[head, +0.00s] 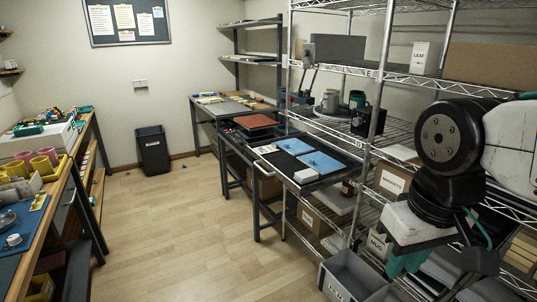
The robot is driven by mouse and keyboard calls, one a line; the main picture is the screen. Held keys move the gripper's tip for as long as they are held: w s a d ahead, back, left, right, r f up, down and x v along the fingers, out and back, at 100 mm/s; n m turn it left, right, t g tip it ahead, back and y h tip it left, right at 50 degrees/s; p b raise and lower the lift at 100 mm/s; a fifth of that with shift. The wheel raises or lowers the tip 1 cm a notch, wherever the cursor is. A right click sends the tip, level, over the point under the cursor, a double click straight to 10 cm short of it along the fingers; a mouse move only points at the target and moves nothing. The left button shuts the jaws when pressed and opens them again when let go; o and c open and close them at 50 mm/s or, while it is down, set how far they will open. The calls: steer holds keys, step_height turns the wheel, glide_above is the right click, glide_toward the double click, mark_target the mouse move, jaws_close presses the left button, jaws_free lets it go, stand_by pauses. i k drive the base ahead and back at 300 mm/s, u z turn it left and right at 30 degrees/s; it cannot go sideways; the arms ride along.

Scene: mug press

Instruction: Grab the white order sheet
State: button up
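Several paper sheets are pinned to the dark notice board (127,39) on the back wall at the upper left. A white sheet (101,20) hangs at its left, another white sheet (145,24) right of the middle, and a cream sheet (124,16) between them. Their print is too small to read, so I cannot tell which is the order sheet. My black and white arm fills the right side, far from the board and in front of the wire shelves. Teal pieces show below it. I cannot make out my gripper's fingertips or whether it holds anything.
A wire rack (386,77) with boxes and mugs stands at the right, close to my arm. A grey bin (352,275) sits at its foot. A bench (74,180) with mugs runs along the left. A black trash bin (153,150) stands below the board. The middle floor (190,225) is clear.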

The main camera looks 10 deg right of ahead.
mark_target(270, 149)
steer(key=u, duration=0.65)
steer(key=i, duration=0.95)
steer(key=u, duration=0.7)
steer(key=i, duration=1.05)
steer(key=z, duration=0.7)
steer(key=i, duration=0.9)
steer(key=z, duration=1.05)
steer(key=i, duration=0.3)
steer(key=z, duration=0.25)
